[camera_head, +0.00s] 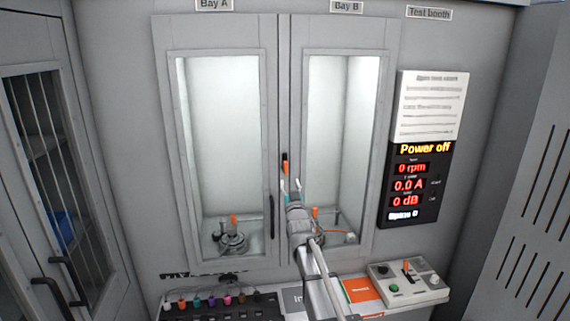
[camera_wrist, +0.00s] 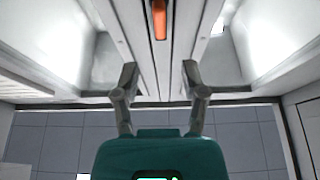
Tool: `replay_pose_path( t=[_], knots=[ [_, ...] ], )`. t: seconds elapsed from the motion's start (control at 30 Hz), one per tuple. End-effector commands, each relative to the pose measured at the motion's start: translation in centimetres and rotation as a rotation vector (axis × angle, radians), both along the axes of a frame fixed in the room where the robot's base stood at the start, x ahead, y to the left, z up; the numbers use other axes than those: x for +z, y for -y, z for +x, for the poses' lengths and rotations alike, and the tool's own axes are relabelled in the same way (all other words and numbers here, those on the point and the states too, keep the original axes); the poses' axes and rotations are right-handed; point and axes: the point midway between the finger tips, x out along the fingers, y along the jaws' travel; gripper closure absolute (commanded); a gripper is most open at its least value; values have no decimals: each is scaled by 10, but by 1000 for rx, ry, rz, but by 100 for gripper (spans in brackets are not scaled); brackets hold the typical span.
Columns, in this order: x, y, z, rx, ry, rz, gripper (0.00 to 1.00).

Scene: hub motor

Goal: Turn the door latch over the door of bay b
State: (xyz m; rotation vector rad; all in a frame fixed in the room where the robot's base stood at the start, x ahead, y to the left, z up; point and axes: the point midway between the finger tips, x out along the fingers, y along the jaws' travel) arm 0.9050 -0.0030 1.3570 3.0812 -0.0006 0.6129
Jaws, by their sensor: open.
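The door of bay b (camera_head: 296,120) is a grey framed glass door under the "Bay B" label, and it looks closed. A dark upright latch with an orange part (camera_head: 284,163) is on the strip between the two bay doors. In the wrist view the orange latch (camera_wrist: 159,18) shows at the top centre, upright, beyond my fingertips. My gripper (camera_head: 290,186) is just below the latch in the head view. In the wrist view my gripper (camera_wrist: 160,74) is open and empty, its fingers on either side of the latch's line. No contact shows.
The bay a door (camera_head: 172,120) stands closed at left with a dark handle (camera_head: 271,216). The display panel (camera_head: 410,185) at right reads "Power off". Below are a control box (camera_head: 408,297) and a rack (camera_head: 215,311) with several coloured items.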

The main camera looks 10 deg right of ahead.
Motion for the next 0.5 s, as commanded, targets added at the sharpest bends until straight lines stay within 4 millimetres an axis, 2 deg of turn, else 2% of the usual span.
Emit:
replay_pose_path(
  t=[0.03, 0.1, 0.5],
  knots=[
    [6, 0, 11, 0, 0, 0, 44],
    [10, 0, 21, 0, 0, 0, 44],
    [32, -1, 74, 1, -1, 0, 44]
  ],
)
